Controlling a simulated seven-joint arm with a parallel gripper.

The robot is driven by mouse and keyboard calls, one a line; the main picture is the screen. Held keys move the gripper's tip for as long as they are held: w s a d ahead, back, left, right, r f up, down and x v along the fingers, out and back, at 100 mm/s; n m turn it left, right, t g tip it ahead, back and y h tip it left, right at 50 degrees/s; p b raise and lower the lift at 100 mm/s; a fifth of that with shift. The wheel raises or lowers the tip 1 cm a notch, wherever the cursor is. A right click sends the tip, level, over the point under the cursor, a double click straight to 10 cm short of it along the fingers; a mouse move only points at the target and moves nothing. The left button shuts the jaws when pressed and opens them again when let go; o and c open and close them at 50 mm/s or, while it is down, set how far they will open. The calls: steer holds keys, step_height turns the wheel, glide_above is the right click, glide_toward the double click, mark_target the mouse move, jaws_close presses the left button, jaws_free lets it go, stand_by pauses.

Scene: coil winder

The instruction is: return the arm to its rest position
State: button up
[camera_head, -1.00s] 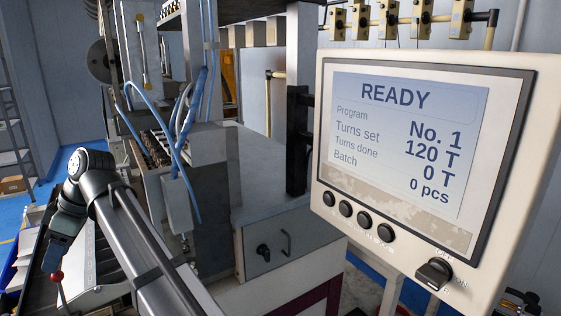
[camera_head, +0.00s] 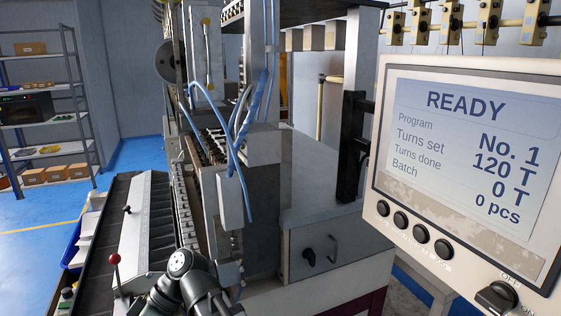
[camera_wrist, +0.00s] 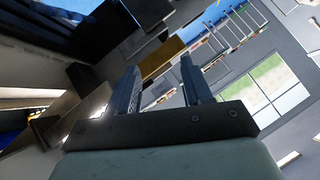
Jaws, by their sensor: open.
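My gripper (camera_wrist: 163,84) shows in the wrist view with its two fingers apart and nothing between them. Beyond the fingers, the wrist view is tilted and shows a window and shelving, with no object close to the fingertips. In the head view, part of my arm (camera_head: 188,272) shows at the bottom edge, low in front of the coil winder (camera_head: 335,225). The fingers cannot be made out in the head view.
The control panel (camera_head: 465,150) on the right reads READY, 120 T set, 0 T done. A red-knobbed lever (camera_head: 115,260) stands left of my arm. Blue cables (camera_head: 240,150) hang on the machine. A shelf rack (camera_head: 45,110) stands far left, with blue floor free before it.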

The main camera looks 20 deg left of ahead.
steer(key=w+d+f+m+t, duration=0.1)
steer(key=w+d+f+m, duration=0.4)
steer(key=d+f, duration=0.6)
steer(key=w+d+f+m+t, duration=0.1)
steer(key=w+d+f+m, duration=0.35)
steer(key=d+f, duration=0.7)
steer(key=w+d+f+m+t, duration=0.1)
steer(key=w+d+f+m, duration=0.45)
steer(key=f, duration=0.95)
steer(key=s+d+f+m+h, duration=0.1)
steer(key=d+f+m, duration=0.1)
steer(key=d+f, duration=0.6)
steer(key=s+d+f+m+h, duration=0.2)
steer(key=d+f, duration=0.1)
steer(key=d, duration=0.9)
steer(key=s+d+f+m, duration=0.2)
steer(key=s+d+f, duration=0.2)
steer(key=s+d, duration=0.1)
steer(key=s+d+f+m+h, duration=0.1)
steer(key=s+d+f+m, duration=0.2)
steer(key=s+d, duration=0.3)
steer(key=shift+d+f, duration=0.35)
steer(key=shift+d, duration=0.75)
